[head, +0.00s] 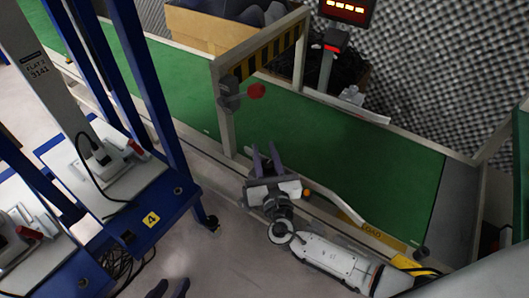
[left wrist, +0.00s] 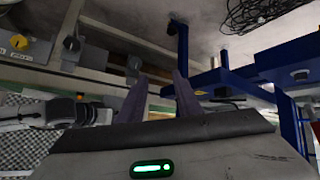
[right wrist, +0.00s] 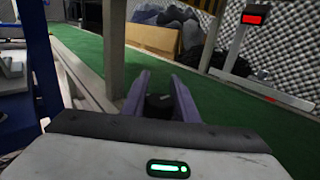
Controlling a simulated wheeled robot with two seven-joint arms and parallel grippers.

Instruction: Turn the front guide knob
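The front guide, a pale bent rail (head: 335,197), lies along the near edge of the green belt. My right gripper (head: 266,153) is over this near edge, beside the rail's left end, its two fingers apart. A small dark block-like thing, possibly the knob (right wrist: 158,101), shows between the fingers in the right wrist view; I cannot tell whether they touch it. A dark knob (left wrist: 72,43) on a grey box shows in the left wrist view, away from the fingers.
A blue rack (head: 150,215) stands at left. A cardboard box (head: 205,27) is behind.

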